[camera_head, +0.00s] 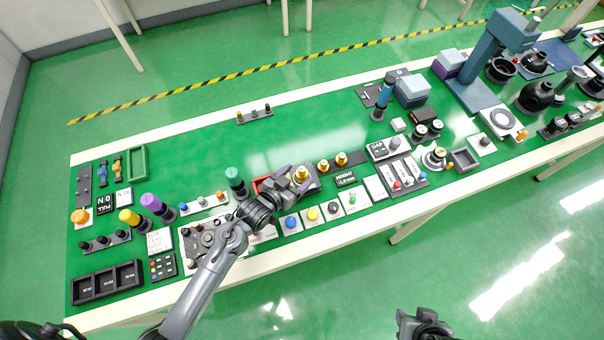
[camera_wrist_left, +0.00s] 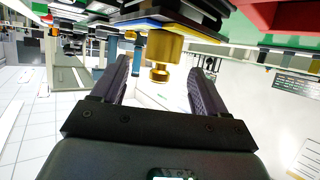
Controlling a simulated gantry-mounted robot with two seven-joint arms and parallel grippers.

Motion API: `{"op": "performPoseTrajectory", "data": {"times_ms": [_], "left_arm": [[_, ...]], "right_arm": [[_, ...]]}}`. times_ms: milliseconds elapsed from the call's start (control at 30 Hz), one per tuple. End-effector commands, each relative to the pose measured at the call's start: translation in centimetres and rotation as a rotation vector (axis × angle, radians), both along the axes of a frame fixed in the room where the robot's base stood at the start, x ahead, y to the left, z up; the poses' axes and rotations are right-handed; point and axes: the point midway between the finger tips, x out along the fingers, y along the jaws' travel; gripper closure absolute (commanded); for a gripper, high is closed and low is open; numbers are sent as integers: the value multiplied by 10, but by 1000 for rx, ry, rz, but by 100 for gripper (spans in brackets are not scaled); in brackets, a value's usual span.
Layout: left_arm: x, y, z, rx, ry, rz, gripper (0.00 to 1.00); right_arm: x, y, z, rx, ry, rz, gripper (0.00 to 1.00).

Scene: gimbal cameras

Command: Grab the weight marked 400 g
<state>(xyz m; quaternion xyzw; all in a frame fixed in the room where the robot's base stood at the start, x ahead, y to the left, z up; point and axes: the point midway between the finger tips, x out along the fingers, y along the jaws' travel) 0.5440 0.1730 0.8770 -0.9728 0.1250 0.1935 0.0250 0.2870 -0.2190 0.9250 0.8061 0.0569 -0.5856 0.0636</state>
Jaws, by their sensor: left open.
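A gold weight (camera_head: 301,173) with a knob stands on a dark stand with a blue-and-yellow edge near the middle of the bench. My left gripper (camera_head: 293,181) is open beside it. In the left wrist view the gold weight (camera_wrist_left: 164,50) shows between the two spread fingers, with no visible contact. Two more gold weights (camera_head: 323,165) (camera_head: 341,158) stand on a dark block just to the right. No 400 g marking is legible on any of them. My right gripper (camera_head: 425,322) is at the bottom edge, away from the bench; its fingers are not clear.
A red tray (camera_head: 261,184) and a dark teal-topped knob (camera_head: 234,178) are close to my left gripper. A black display (camera_head: 346,179) and button panels (camera_head: 332,209) crowd the front. The green bench top (camera_head: 190,140) behind is mostly clear.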

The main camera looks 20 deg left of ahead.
Motion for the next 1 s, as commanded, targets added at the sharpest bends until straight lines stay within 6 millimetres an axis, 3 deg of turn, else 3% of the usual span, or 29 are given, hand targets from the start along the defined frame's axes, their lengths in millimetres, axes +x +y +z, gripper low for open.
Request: {"op": "performPoseTrajectory", "data": {"times_ms": [433, 767, 800, 1000], "left_arm": [[42, -10, -15, 0, -1, 0, 26], [49, -11, -17, 0, -1, 0, 26], [49, -11, -17, 0, -1, 0, 28], [48, -11, -17, 0, 0, 0, 59]], "right_arm": [[0, 1, -7, 5, 1, -4, 57], [0, 1, -8, 5, 2, -3, 57], [0, 1, -8, 5, 2, -3, 57], [0, 0, -8, 1, 2, 0, 57]]}}
